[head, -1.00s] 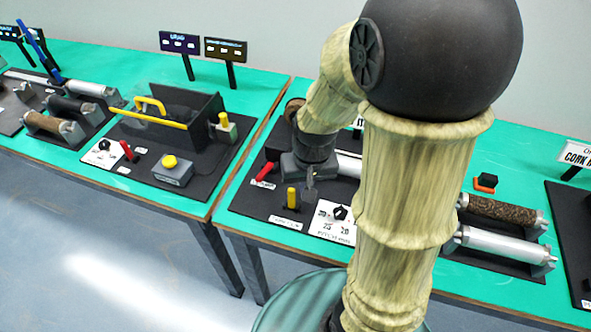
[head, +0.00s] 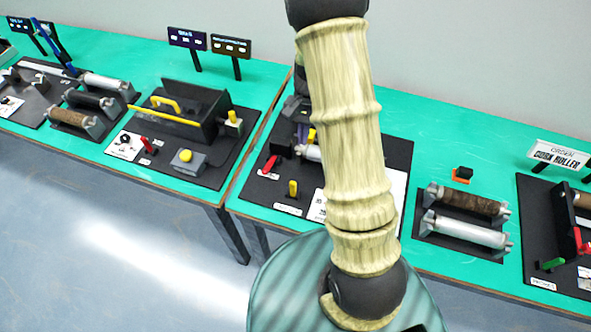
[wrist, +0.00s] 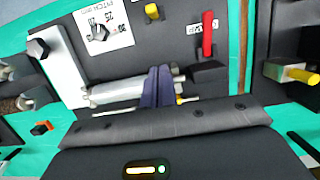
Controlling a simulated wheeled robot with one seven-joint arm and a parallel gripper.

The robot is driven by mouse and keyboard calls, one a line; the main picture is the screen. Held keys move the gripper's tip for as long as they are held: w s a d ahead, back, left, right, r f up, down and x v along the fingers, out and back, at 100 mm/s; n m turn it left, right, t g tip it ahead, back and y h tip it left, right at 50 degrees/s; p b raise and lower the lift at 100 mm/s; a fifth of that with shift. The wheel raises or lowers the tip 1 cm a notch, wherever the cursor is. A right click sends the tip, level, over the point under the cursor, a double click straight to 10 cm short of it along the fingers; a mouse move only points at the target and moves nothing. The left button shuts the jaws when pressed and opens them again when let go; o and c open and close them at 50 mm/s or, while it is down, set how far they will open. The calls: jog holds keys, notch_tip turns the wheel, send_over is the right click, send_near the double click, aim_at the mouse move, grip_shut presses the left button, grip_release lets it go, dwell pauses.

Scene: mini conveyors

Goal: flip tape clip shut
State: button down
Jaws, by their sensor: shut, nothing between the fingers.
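No part is readably marked as the tape clip. A red lever (head: 270,164) stands on the left of the black station board; in the wrist view the red lever (wrist: 207,35) stands upright beside a dark block (wrist: 207,76). A small yellow piece (wrist: 180,99) shows at the end of the silver roller (wrist: 115,91); I cannot tell its state. My gripper (wrist: 158,88) is shut and empty, its purple-grey fingers in front of the roller's end, close to the yellow piece. Contact is unclear. In the head view my arm partly covers this spot.
A yellow upright lever (head: 293,188) stands at the board's front; the pitch card (wrist: 103,28) lies beside it. The neighbouring station's black box (head: 205,112) stands left. Green tabletop is clear at the back right.

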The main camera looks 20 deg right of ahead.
aim_at(293, 189)
jog(key=p+x, duration=0.2)
jog(key=x, duration=0.7)
jog(key=shift+s+f, duration=0.15)
jog(key=shift+f, duration=0.05)
jog(key=s+a+p, duration=0.1)
jog(key=s+a, duration=0.1)
jog(key=s, duration=0.1)
jog(key=shift+a+f+p, duration=0.2)
jog(key=shift+a+p, duration=0.05)
jog(key=shift+p, duration=0.15)
jog(key=shift+s+f, duration=0.1)
jog(key=shift+w, duration=0.2)
